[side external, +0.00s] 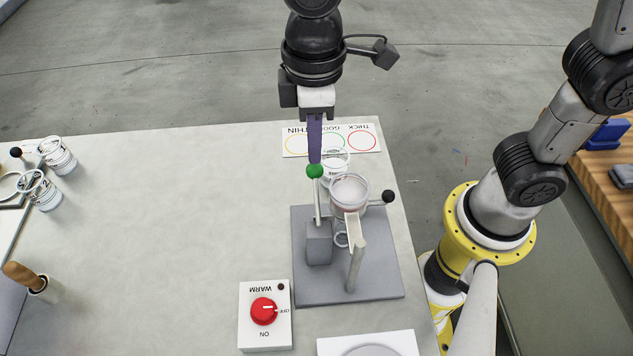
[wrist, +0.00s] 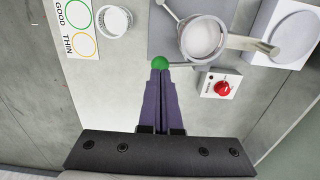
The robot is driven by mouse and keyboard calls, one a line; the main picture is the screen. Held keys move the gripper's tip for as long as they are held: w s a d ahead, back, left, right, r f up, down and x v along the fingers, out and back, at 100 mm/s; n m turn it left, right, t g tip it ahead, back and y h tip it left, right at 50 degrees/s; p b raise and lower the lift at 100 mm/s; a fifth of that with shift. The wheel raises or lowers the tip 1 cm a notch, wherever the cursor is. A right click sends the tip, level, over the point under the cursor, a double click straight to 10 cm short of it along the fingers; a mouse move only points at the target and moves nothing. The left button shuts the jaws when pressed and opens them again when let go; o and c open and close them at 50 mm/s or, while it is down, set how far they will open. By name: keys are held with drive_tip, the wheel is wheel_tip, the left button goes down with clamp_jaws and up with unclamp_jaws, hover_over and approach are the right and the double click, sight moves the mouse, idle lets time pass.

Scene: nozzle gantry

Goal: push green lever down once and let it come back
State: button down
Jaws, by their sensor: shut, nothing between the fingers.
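The green lever knob (side external: 315,171) sits on top of a thin lever rod rising from a grey block (side external: 319,244) on the nozzle stand's base plate (side external: 381,274). My gripper (side external: 314,160) points straight down with its purple fingers together and empty. The fingertips are right at the top of the green knob; whether they touch it I cannot tell. In the wrist view the green knob (wrist: 160,63) shows just beyond the fingertips (wrist: 160,72). A clear cup with pale contents (side external: 349,190) is held in the stand beside the lever, and a black-knobbed handle (side external: 388,196) sticks out to its right.
A clear cup (side external: 334,160) stands behind the stand, near a card with THICK, GOOD and THIN circles (side external: 362,138). A WARM switch box with a red dial (side external: 264,310) is in front. More cups (side external: 56,156) stand at far left. The table's middle left is clear.

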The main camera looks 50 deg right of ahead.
sight(315, 174)
drive_tip(key=shift+f, duration=3.45)
drive_tip(key=shift+r, duration=0.15)
